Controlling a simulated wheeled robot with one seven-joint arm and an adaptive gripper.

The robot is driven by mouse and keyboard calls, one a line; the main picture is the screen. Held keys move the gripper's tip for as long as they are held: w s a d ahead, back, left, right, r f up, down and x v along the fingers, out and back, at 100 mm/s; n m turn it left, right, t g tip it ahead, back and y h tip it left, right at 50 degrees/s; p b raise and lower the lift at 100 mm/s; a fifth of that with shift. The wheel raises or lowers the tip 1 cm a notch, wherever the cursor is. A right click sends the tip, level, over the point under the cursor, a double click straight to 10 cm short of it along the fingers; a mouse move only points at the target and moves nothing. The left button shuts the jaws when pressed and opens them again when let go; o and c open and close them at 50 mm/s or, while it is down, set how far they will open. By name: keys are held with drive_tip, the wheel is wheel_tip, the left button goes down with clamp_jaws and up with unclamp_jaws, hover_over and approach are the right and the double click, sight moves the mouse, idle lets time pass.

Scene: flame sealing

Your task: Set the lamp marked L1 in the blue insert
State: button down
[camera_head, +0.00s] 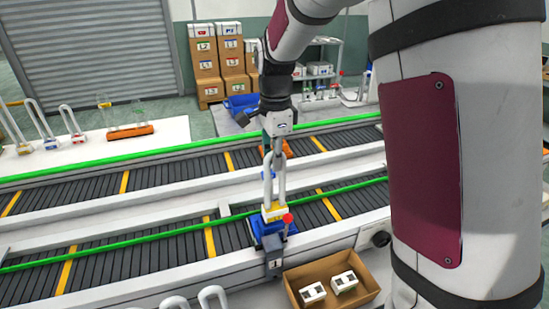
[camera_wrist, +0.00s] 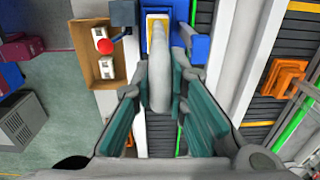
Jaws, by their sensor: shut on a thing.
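My gripper (camera_head: 276,153) points down over the near conveyor and is shut on a white U-shaped lamp (camera_head: 268,184) with a white and yellow base. The lamp hangs upright, base down, and its mark cannot be read. The blue insert (camera_head: 259,237) is directly under the base. I cannot tell whether the base is seated in it or just above. In the wrist view the lamp (camera_wrist: 158,70) lies between my teal-padded fingers, its yellow-edged base over the blue insert (camera_wrist: 201,48).
A red ball-topped post (camera_head: 288,218) stands close beside the insert. A cardboard box (camera_head: 372,292) with two white parts is at the front right. Other lamps stand on the left bench (camera_head: 170,130) and at the front edge (camera_head: 213,293). An orange insert (camera_wrist: 283,88) is on the far conveyor.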

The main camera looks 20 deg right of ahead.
drive_tip(key=shift+f, duration=1.1)
idle(0.5)
drive_tip(key=c, duration=1.5)
unclamp_jaws()
wheel_tip(320, 180, up, 12)
drive_tip(key=shift+s, duration=0.15)
drive_tip(key=shift+r+p, duration=1.9)
drive_tip(key=shift+r, duration=2.6)
drive_tip(key=shift+s, duration=0.1)
